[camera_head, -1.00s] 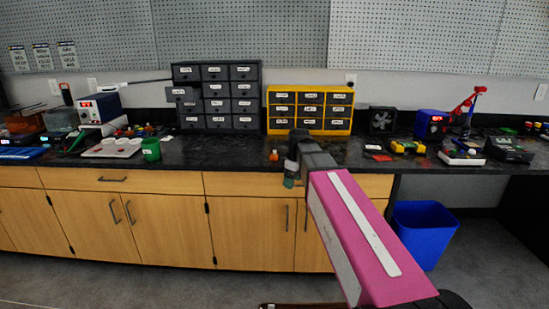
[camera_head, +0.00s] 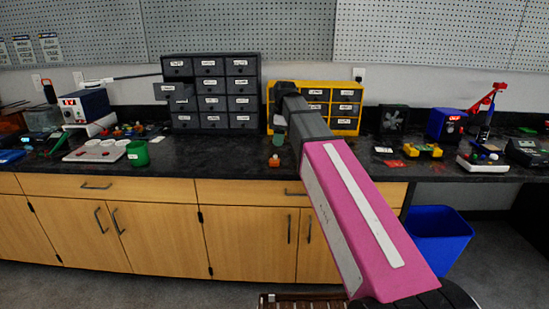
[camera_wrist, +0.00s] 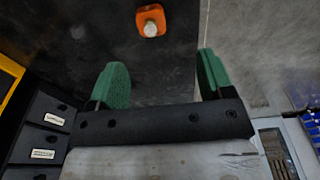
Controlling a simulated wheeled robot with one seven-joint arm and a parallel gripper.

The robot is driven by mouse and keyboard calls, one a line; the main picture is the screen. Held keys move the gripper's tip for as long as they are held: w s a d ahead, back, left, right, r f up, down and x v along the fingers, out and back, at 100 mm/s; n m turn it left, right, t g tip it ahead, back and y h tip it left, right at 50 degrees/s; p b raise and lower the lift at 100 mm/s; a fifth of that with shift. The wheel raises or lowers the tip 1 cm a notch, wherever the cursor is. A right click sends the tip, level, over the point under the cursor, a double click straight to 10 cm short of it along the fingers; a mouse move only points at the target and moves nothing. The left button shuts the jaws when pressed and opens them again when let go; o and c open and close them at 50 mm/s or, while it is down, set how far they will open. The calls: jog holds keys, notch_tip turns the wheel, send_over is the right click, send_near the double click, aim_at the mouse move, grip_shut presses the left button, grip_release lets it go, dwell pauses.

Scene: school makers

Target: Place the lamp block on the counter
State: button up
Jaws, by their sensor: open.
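The lamp block is a small orange block with a white bulb on top. It stands on the dark counter (camera_head: 230,160) near the front edge, in the head view (camera_head: 274,160). In the wrist view the lamp block (camera_wrist: 150,20) is at the top, beyond my fingertips. My gripper (camera_head: 279,130) is above the lamp block in the head view, in front of the yellow drawer unit. In the wrist view my gripper (camera_wrist: 163,80) has its two green finger pads wide apart, with nothing between them.
A grey drawer unit (camera_head: 211,93) and a yellow drawer unit (camera_head: 345,125) stand at the back of the counter. A green cup (camera_head: 138,154) and a white tray (camera_head: 95,152) are to the left. A yellow multimeter-like device (camera_head: 424,150) is to the right. A blue bin (camera_head: 438,235) stands below.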

send_over(275, 159)
jog(key=f, duration=0.5)
jog(key=shift+d, duration=0.35)
jog(key=shift+w+a+f, duration=0.1)
jog(key=shift+a+f, duration=0.05)
jog(key=shift+f, duration=0.75)
jog(key=shift+w+a+f, duration=0.1)
jog(key=shift+w+f, duration=0.05)
jog(key=shift+f, duration=0.8)
jog(key=shift+w+a+f, duration=0.1)
jog(key=shift+a+f, duration=0.05)
jog(key=shift+f, duration=0.75)
jog(key=c, duration=1.1)
jog(key=shift+r, duration=0.15)
